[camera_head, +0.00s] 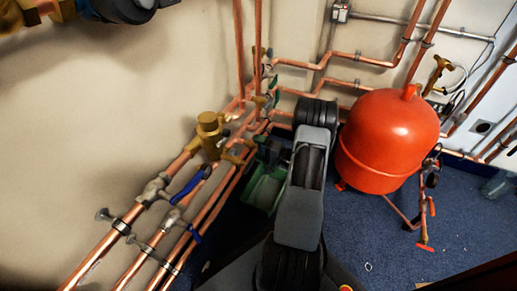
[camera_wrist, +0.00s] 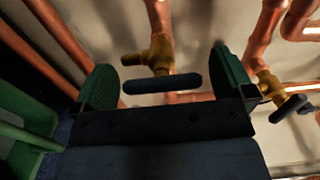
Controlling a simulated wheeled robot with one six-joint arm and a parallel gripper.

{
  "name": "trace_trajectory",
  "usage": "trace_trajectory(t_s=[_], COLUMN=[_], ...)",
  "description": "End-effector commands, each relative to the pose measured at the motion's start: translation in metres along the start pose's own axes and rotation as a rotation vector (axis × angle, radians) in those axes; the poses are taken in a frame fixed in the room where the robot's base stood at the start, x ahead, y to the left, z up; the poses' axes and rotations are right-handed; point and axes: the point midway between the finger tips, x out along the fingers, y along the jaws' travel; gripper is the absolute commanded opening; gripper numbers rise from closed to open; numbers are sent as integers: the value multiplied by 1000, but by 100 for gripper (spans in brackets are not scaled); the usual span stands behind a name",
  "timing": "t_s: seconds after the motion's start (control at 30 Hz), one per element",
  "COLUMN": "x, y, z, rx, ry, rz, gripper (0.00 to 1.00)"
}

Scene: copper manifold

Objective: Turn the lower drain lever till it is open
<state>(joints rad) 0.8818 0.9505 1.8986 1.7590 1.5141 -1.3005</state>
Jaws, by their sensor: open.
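In the wrist view, my gripper (camera_wrist: 161,62) is open, with a green-padded finger on each side. A dark lever handle (camera_wrist: 163,84) on a brass valve (camera_wrist: 158,54) lies in the gap between the fingers, apart from both pads. The handle lies crosswise to the copper pipe (camera_wrist: 160,18) above the valve. A second brass valve (camera_wrist: 267,82) with a dark handle (camera_wrist: 288,108) is outside the right finger. I cannot tell from a label which is the lower drain lever. In the head view, my gripper is mostly hidden beyond my arm, beside the wall pipes.
A green container (camera_head: 264,190) stands on the blue floor below the pipes, also at left in the wrist view (camera_wrist: 30,130). Copper pipes with blue levers (camera_head: 188,186) run along the wall. A red tank (camera_head: 388,140) stands right of my arm. Floor (camera_head: 360,230) in front is mostly clear.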

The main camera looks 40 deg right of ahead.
Motion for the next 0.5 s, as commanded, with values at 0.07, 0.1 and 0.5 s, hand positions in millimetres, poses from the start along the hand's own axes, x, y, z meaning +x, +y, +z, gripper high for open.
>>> trace_trajectory(t_s=[0.07,0.1,0.5], x=[0,0,-42], y=[0,0,-3], z=[0,0,-1], rx=[1,1,3], ry=[0,0,6], rz=[0,0,0], gripper=[100,100,100])
